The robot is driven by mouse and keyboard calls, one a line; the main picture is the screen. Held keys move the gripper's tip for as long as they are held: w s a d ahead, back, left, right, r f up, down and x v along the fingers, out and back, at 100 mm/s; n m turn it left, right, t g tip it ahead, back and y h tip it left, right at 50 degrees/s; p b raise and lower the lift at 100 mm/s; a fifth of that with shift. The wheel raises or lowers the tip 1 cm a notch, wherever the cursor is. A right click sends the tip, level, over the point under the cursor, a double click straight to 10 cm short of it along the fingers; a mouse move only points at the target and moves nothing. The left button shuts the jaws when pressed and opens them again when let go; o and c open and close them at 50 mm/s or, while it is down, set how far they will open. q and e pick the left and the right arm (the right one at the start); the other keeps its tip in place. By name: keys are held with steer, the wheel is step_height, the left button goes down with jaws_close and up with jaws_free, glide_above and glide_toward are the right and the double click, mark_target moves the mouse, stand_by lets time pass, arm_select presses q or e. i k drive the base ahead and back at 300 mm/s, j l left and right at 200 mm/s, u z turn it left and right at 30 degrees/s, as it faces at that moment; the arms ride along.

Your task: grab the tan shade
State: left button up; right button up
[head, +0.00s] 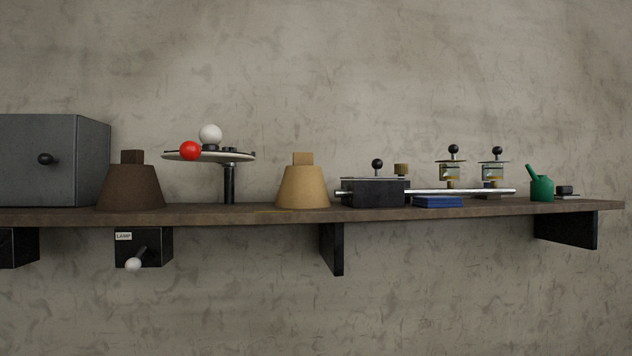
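The tan shade (304,188) stands upright on the wooden shelf (240,215), near its middle. It is a cone with a flat top and a small square tan block on top. A dark brown shade (130,188) of the same form stands farther left on the shelf. Neither of my grippers shows in the head view, and nothing touches the tan shade from my side.
Left of the tan shade is a round stand (229,180) with a red ball and a white ball. Close on its right is a black device (373,192) with a metal rail. A grey box (50,160) fills the left end. A lamp switch (140,247) hangs below.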

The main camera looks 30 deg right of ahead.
mark_target(303, 184)
steer(key=k+l+u, duration=0.1)
steer(key=l, duration=0.35)
steer(key=k+l, duration=0.1)
steer(key=l, duration=0.35)
steer(key=k+l+u, duration=0.15)
steer(key=l, duration=0.3)
steer(key=k+l+u, duration=0.1)
steer(key=l, duration=0.3)
steer(key=k+l+u, duration=0.1)
steer(key=l, duration=0.35)
